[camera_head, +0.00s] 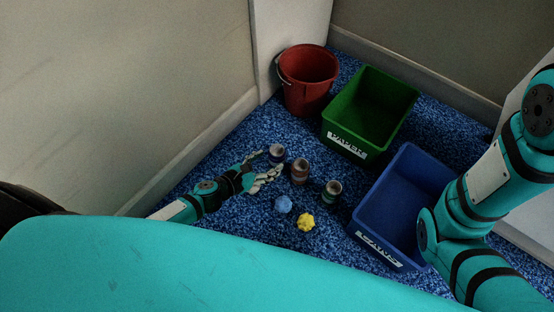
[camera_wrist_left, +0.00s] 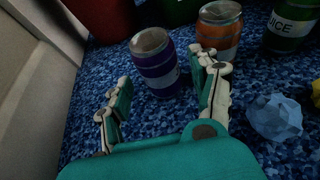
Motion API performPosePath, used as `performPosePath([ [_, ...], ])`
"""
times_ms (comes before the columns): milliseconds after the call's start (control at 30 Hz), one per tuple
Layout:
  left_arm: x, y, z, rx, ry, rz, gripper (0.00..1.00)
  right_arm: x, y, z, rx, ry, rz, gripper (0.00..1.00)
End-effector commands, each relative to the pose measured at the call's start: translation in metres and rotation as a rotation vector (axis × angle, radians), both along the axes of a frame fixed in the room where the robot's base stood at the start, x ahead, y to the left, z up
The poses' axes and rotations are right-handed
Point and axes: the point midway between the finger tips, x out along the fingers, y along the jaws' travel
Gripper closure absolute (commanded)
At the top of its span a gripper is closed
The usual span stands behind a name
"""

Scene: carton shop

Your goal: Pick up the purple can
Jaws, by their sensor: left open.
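The purple can (camera_wrist_left: 158,70) stands upright on the blue carpet in the left wrist view, with a silver top and a pale band. In the head view the purple can (camera_head: 276,154) is at the tips of my left gripper (camera_head: 265,172). My left gripper (camera_wrist_left: 160,98) is open, its fingers spread. The can stands just beyond and between the fingertips, nearer the right finger in the wrist view. I cannot tell whether a finger touches it. My right arm shows at the right of the head view, but its gripper is out of view.
An orange can (camera_head: 299,171) and a green can (camera_head: 332,192) stand to the right. A blue crumpled ball (camera_head: 283,204) and a yellow one (camera_head: 306,222) lie nearer. A red bucket (camera_head: 308,78), green PAPER bin (camera_head: 345,142) and blue CANS bin (camera_head: 388,252) stand around. A wall runs along the left.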

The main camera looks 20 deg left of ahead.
Motion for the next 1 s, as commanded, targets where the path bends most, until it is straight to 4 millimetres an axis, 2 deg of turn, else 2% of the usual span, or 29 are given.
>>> performPosePath([
  [300,0.037,-0.015,-0.017,0.000,-0.004,-0.001,0.37,0.000,0.000,-0.035,0.000,0.000,0.000,0.60],
  [433,0.045,-0.020,-0.018,0.000,-0.002,0.000,0.37,0.000,0.000,-0.039,-0.001,0.000,0.000,0.60],
  [667,0.045,-0.020,-0.017,0.000,-0.001,0.000,0.37,0.000,0.000,-0.037,-0.001,0.000,0.000,0.60],
  [900,0.045,-0.020,-0.017,0.000,-0.001,0.000,0.67,0.000,0.000,-0.037,-0.001,0.001,-0.001,0.60],
  [1000,0.045,-0.020,-0.017,0.000,-0.001,0.000,0.67,0.000,0.000,-0.037,-0.001,0.001,-0.001,0.60],
])
